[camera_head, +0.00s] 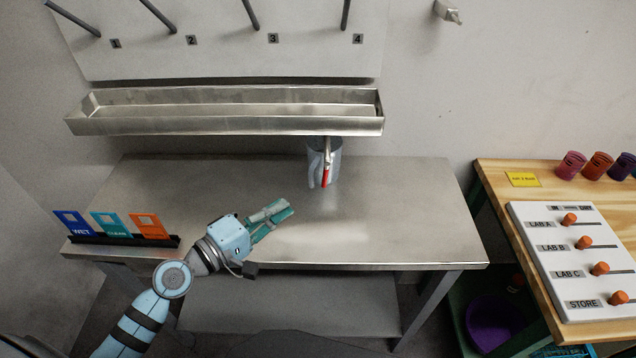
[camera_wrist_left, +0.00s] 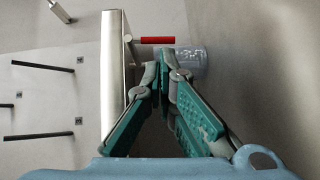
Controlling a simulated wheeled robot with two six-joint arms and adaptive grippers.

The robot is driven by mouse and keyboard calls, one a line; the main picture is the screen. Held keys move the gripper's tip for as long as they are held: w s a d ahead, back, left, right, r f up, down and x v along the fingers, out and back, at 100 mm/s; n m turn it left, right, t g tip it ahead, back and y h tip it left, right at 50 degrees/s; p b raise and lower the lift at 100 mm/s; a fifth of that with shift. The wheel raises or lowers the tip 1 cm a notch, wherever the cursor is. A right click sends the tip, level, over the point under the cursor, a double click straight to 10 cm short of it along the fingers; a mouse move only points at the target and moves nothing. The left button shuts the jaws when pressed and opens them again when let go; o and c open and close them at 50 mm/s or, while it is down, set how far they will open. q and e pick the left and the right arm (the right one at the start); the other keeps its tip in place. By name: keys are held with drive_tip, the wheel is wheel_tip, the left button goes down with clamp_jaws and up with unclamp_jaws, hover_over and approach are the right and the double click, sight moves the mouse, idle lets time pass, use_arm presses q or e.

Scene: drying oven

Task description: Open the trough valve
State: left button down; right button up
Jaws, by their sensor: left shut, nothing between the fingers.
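The steel trough (camera_head: 225,122) is fixed to the wall above the steel table. Its valve has a red lever handle (camera_head: 326,176) that hangs down under the trough's right end, in front of a grey translucent jug (camera_head: 313,162) on the table. My left gripper (camera_head: 285,208) is over the table, in front of and left of the handle, and apart from it. In the left wrist view my gripper (camera_wrist_left: 160,58) has its fingertips together with nothing between them. The red handle (camera_wrist_left: 157,40) shows just beyond the tips, with the jug (camera_wrist_left: 193,62) beside it. My right gripper is not in view.
The steel table (camera_head: 400,220) is mostly bare. A rack with WET and other coloured cards (camera_head: 110,226) stands at its left front. Numbered pegs (camera_head: 250,15) stick out above the trough. A wooden table (camera_head: 500,178) with a slider board and cups stands at right.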

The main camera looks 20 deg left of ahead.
sight(324, 181)
use_arm(q)
drive_tip(key=x, duration=1)
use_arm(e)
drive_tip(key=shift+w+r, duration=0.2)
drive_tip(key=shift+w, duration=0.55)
use_arm(q)
drive_tip(key=shift+w+f, duration=0.1)
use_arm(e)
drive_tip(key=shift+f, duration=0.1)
use_arm(q)
drive_tip(key=b, duration=0.2)
drive_tip(key=shift+w+d+f+n+h+b, duration=0.2)
drive_tip(key=shift+d+f+n+h+b, duration=0.1)
drive_tip(key=shift+f, duration=0.1)
drive_tip(key=shift+r+t, duration=0.15)
drive_tip(key=shift+t, duration=0.25)
drive_tip(key=shift+r, duration=0.2)
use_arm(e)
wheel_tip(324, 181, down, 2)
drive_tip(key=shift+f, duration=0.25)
use_arm(q)
drive_tip(key=shift+s, duration=0.15)
